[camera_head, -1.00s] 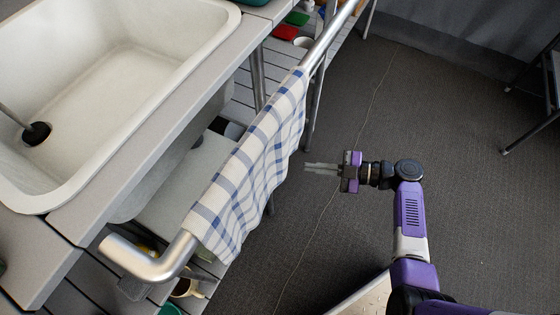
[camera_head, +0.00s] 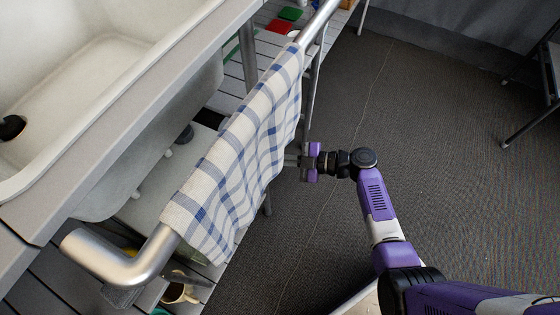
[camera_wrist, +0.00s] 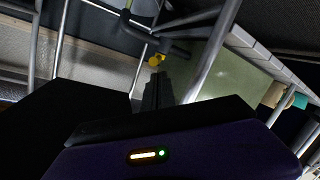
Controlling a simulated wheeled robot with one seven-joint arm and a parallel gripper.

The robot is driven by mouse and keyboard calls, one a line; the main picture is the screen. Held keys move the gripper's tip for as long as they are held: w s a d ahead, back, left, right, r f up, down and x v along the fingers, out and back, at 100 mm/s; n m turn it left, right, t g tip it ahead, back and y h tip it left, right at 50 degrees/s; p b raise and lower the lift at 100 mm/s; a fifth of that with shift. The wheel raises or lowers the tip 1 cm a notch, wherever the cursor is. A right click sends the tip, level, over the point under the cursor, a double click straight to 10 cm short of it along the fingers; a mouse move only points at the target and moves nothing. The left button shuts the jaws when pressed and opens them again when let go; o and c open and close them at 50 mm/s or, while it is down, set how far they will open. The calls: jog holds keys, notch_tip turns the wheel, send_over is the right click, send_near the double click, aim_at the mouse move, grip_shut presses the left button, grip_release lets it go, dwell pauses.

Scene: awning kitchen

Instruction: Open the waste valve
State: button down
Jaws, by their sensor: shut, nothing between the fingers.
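In the wrist view, a small yellow handle (camera_wrist: 156,60), which looks like the waste valve, sits on dark pipework (camera_wrist: 148,36) under the sink. My gripper (camera_wrist: 158,80) is shut and empty, with its fingertips pointing just below the yellow handle in the picture. I cannot tell whether they touch it. In the head view, my gripper (camera_head: 290,160) is at the right edge of the hanging towel, which partly hides the fingers. The sink (camera_head: 85,85) is at the upper left. The yellow handle cannot be made out in the head view.
A blue-checked towel (camera_head: 235,150) hangs over a metal rail (camera_head: 120,258) along the counter front. Metal legs (camera_wrist: 215,50) frame the space around the pipework in the wrist view. A slatted lower shelf holds a cup (camera_head: 178,293).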

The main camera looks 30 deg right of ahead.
jog(key=shift+w+d+f, duration=0.1)
jog(key=shift+w+f, duration=0.05)
jog(key=shift+f, duration=0.1)
jog(key=shift+d, duration=0.15)
